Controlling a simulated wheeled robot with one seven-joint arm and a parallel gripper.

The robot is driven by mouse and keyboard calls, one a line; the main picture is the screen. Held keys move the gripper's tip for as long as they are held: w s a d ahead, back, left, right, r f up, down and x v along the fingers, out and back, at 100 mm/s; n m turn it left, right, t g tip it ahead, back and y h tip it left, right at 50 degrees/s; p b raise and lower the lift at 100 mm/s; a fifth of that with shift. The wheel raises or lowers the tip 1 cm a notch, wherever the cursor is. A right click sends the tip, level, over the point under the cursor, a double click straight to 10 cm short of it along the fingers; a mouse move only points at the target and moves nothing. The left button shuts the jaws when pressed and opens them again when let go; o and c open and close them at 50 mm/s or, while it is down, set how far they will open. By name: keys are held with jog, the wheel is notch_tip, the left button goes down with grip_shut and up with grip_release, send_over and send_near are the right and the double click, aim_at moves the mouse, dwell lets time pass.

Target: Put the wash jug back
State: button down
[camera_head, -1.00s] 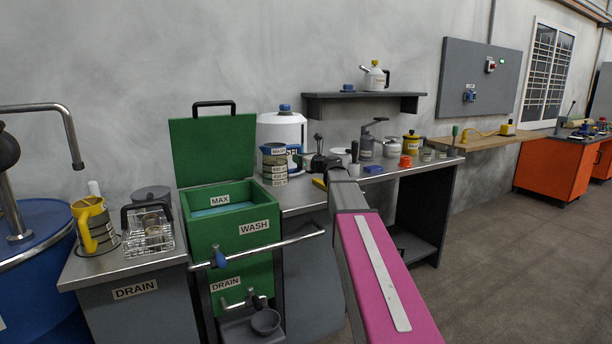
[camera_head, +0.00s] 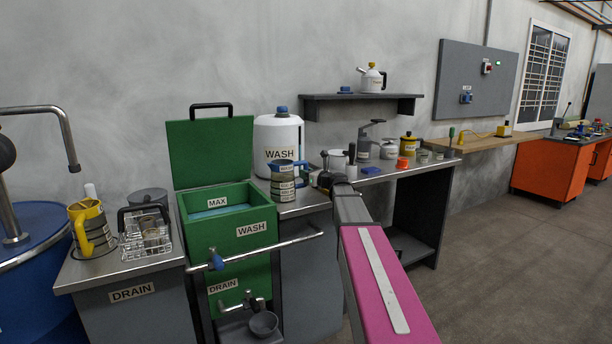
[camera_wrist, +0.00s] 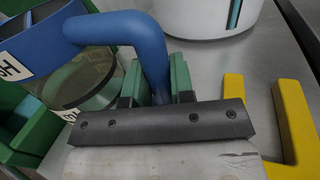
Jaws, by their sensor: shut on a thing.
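The wash jug (camera_head: 283,187) has a blue rim and handle, a see-through banded body and a label. It is upright over the steel counter (camera_head: 303,208), just right of the open green wash tank (camera_head: 254,214). In the wrist view its blue handle (camera_wrist: 151,50) runs down between my green finger pads. My gripper (camera_wrist: 157,88) is shut on this handle, with the jug's body (camera_wrist: 85,80) to the left. In the head view my gripper (camera_head: 308,180) is partly hidden by my arm. I cannot tell whether the jug's base touches the counter.
A white WASH container (camera_head: 279,135) with a blue cap stands behind the jug. A yellow bracket-like shape (camera_wrist: 292,120) lies on the counter at right in the wrist view. Cans, an orange cup (camera_head: 403,163) and a blue block (camera_head: 371,170) stand further right.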

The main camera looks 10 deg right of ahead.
jog(key=c, duration=1)
grip_release()
jog(key=shift+f, duration=0.1)
jog(key=v, duration=1.2)
